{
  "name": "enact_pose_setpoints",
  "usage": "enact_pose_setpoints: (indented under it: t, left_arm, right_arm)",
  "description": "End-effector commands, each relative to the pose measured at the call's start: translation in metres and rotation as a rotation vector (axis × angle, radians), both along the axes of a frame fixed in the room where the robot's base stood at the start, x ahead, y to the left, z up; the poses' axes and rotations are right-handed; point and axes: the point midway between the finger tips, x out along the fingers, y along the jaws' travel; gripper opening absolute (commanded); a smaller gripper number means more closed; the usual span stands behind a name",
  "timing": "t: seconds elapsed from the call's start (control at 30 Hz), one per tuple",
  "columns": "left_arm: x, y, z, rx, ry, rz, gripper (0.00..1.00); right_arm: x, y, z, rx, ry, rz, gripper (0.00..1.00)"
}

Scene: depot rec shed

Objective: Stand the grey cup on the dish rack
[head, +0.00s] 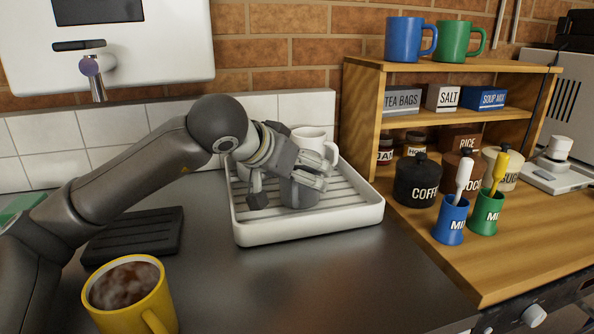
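The grey cup (298,196) stands upright on the white ribbed dish rack (310,231). My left arm reaches in from the left, and my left gripper (287,190) is over the cup. One finger hangs to the left of the cup with a gap between them. The other finger crosses the cup's upper right side and hides its rim. The gripper looks open; whether the right finger touches the cup I cannot tell. My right gripper is not in view.
A white mug (315,143) stands at the back of the rack, with another pale cup partly hidden behind my gripper. A yellow mug (131,294) with brown drink stands front left. A wooden shelf (480,235) with jars and cups borders the rack's right.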

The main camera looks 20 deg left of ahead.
Motion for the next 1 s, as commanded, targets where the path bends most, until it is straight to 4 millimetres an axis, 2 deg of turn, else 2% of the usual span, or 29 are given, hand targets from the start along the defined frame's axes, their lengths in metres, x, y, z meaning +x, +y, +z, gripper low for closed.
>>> enact_pose_setpoints:
  t: [0.1, 0.17, 0.6, 0.8, 1.0]
  left_arm:
    - [0.000, 0.000, 0.005, 0.000, -0.001, 0.000, 0.91]
    - [-0.007, 0.003, 0.012, 0.000, -0.004, 0.001, 0.91]
    - [-0.077, 0.020, 0.066, 0.000, -0.004, 0.000, 0.91]
    - [-0.091, 0.023, 0.076, 0.000, -0.002, 0.000, 0.91]
    - [-0.093, 0.024, 0.076, 0.000, 0.000, 0.000, 0.91]
  right_arm:
    - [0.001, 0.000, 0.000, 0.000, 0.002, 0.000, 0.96]
    - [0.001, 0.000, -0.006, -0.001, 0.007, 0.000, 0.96]
    - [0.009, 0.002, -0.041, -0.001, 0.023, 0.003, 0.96]
    - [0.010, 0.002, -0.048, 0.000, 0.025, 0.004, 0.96]
    - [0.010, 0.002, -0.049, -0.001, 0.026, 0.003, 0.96]
